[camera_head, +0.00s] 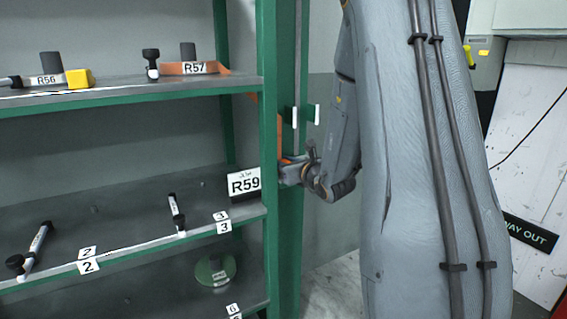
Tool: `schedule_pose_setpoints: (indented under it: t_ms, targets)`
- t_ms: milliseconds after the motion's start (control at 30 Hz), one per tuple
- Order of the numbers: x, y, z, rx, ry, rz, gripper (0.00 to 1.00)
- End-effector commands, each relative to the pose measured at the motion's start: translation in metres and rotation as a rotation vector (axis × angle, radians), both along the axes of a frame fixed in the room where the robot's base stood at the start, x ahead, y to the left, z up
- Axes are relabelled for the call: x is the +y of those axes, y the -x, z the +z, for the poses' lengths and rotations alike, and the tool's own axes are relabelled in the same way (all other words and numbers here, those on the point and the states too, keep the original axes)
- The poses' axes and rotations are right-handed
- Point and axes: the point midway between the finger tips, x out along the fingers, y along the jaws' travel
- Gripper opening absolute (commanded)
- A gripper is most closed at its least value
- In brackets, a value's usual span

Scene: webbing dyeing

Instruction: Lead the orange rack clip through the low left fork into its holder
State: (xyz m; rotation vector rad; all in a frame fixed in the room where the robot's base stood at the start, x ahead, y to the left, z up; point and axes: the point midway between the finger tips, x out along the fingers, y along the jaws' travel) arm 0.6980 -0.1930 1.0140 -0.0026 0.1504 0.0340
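My gripper (291,173) is at the right-hand green post of the rack, level with the R59 sign. It is small in view and its fingertips are partly hidden, so I cannot tell whether it is open or shut. A bit of orange (288,158) shows just above it beside the post. I cannot tell whether either is the rack clip. A green fork-like bracket (305,115) with two white tips is on the post's right side, above my gripper. The holder cannot be made out.
The green rack's upper shelf (130,90) bears the R56 (48,79) and R57 (193,67) items and a yellow block (80,78). The R59 sign (244,184) stands on the lower shelf. Black-ended tools (176,213) lie there. My arm fills the right-centre, hiding the wall behind.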

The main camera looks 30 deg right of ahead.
Motion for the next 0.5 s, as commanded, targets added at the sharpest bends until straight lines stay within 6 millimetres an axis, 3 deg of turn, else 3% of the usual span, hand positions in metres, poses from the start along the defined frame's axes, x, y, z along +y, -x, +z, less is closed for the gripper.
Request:
schedule_pose_setpoints:
  t_ms: [167, 200, 300, 500]
  targets:
    - [0.0, 0.0, 0.0004, 0.0, 0.0, 0.0, 0.05]
    - [0.0, 0.0, 0.0005, 0.0, 0.0, 0.0, 0.35]
    - [0.0, 0.0, 0.0004, 0.0, 0.0, 0.0, 0.5]
    - [0.0011, -0.0002, 0.0003, 0.0, 0.0, 0.002, 0.5]
